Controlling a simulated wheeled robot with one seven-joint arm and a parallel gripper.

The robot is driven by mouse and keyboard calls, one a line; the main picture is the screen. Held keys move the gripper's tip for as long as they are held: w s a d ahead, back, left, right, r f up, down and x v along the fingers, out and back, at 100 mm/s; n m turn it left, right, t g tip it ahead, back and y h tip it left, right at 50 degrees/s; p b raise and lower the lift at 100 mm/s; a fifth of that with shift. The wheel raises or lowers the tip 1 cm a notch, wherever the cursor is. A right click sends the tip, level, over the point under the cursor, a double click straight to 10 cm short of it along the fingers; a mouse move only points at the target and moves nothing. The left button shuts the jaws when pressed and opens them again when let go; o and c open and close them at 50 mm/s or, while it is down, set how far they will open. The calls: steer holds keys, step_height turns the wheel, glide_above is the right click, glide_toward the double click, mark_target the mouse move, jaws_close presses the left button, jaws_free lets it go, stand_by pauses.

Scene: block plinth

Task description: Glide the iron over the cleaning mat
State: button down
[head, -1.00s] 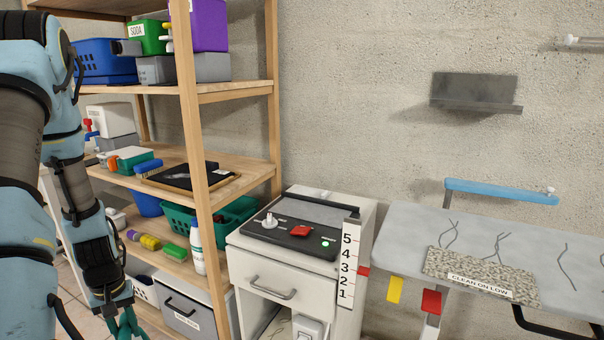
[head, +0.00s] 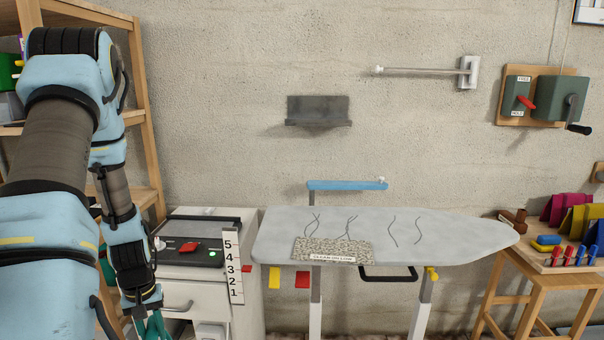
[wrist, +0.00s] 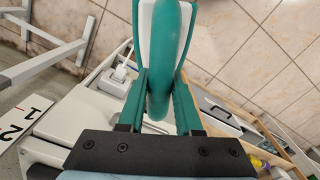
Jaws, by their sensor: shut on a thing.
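The cleaning mat (head: 312,248) is a speckled grey-beige rectangle labelled "CLEAN ON LOW". It lies flat at the front left of the grey ironing board (head: 450,234). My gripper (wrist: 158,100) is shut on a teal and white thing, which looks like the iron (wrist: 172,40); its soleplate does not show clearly. In the head view my gripper hangs low at the left, in front of the white cabinet, left of the board and apart from the mat. Only a little teal (head: 153,326) shows there, cut by the lower edge.
The white cabinet (head: 190,258) has a control panel with a red switch and green light, and a numbered scale. A blue bar (head: 345,185) rises behind the board. A wooden stand (head: 550,275) with coloured items is at the right. The board's right half is clear.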

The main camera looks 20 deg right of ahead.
steer(key=r+p, duration=0.2)
steer(key=r, duration=0.1)
steer(key=r+p, duration=0.3)
steer(key=d+r+p, duration=0.1)
steer(key=r+p, duration=0.1)
steer(key=r, duration=0.1)
steer(key=shift+s+r, duration=0.1)
steer(key=shift+r, duration=0.25)
steer(key=shift+f, duration=0.25)
